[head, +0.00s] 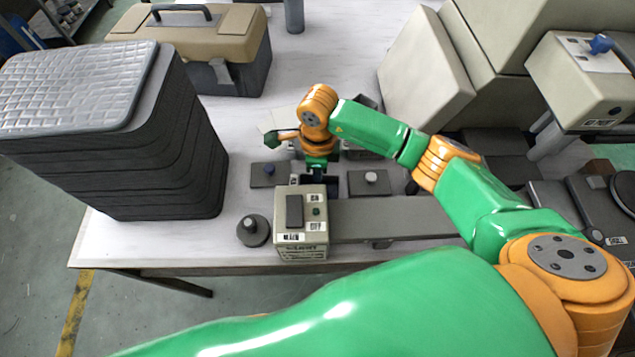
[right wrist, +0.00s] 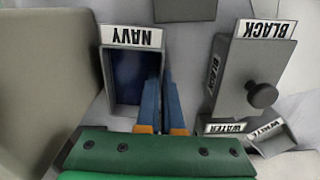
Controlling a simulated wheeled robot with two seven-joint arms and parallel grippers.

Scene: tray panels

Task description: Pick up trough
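In the right wrist view a grey trough (right wrist: 108,72) carries an upside-down NAVY label and has a dark blue inside. My right gripper (right wrist: 163,85) has its two blue fingers at the trough's right wall, one towards the inside and one outside. The gap between them is narrow, and I cannot tell whether they press on the wall. In the head view my right gripper (head: 318,174) points down just behind a beige box. The trough is mostly hidden there. My left gripper is not in view.
A grey BLACK-labelled holder (right wrist: 248,75) with a dark knob stands right of the trough; WATER and WHITE labels lie near it. The beige box (head: 316,250) is in front. A dark stack (head: 190,190) and toolbox (head: 265,75) stand left. The table's back middle is clear.

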